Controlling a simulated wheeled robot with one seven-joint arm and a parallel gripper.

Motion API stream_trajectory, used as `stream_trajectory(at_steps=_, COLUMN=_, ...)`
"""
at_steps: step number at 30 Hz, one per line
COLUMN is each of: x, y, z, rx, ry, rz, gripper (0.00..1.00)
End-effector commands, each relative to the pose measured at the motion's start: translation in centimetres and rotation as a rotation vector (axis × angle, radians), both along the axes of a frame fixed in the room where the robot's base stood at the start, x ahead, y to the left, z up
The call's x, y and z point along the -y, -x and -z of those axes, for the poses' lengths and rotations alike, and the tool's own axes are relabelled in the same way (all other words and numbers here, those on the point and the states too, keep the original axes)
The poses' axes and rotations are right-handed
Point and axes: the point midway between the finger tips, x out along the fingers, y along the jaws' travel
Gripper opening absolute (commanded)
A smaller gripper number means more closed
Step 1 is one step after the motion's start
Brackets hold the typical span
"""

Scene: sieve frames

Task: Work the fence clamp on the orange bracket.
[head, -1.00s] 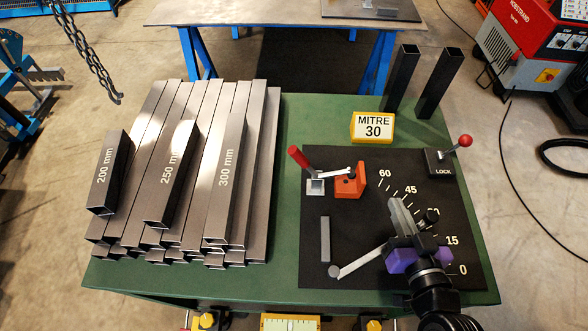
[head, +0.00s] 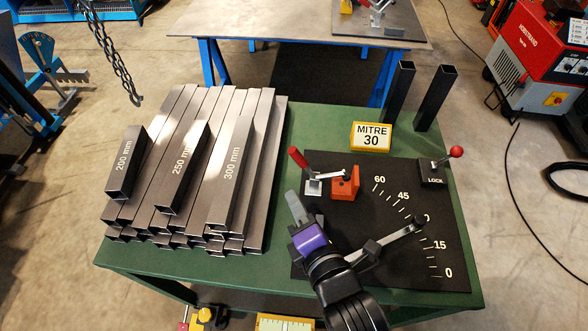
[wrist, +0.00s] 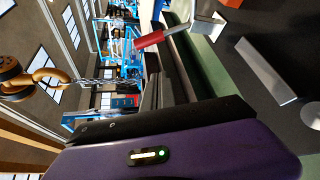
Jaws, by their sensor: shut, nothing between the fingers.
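The fence clamp has a red handle (head: 298,157) leaning up to the left, a pale base (head: 313,187) and a thin arm reaching to the orange bracket (head: 344,187). My gripper (head: 292,200), with a purple body, is shut and empty. Its grey tips are just below and left of the clamp base in the head view, apart from the handle. In the wrist view the red handle (wrist: 152,39) sticks out left from the clamp base (wrist: 206,27). Only a corner of the orange bracket (wrist: 236,3) shows there, at the top edge.
The mitre arm (head: 390,236) has its knob near the 30 mark. A lock lever (head: 456,152) stands at the board's upper right, a yellow MITRE 30 sign (head: 371,136) behind. Stacked steel tubes (head: 185,170) lie left of my gripper. A grey strip (wrist: 264,69) shows in the wrist view.

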Motion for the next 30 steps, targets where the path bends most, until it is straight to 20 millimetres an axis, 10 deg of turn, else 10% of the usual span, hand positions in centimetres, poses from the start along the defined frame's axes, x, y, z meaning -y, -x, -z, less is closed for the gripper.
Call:
stream_trajectory(at_steps=8, x=-1.8, y=-0.8, z=-0.2, rx=0.053, ry=0.101, rz=-0.043, gripper=0.0)
stream_trajectory(at_steps=23, x=-5.5, y=-9.0, z=1.9, rx=0.051, ry=0.098, rz=-0.041, gripper=0.0)
stream_trajectory(at_steps=30, x=-2.6, y=-9.2, z=0.3, rx=0.05, ry=0.095, rz=-0.04, gripper=0.0)
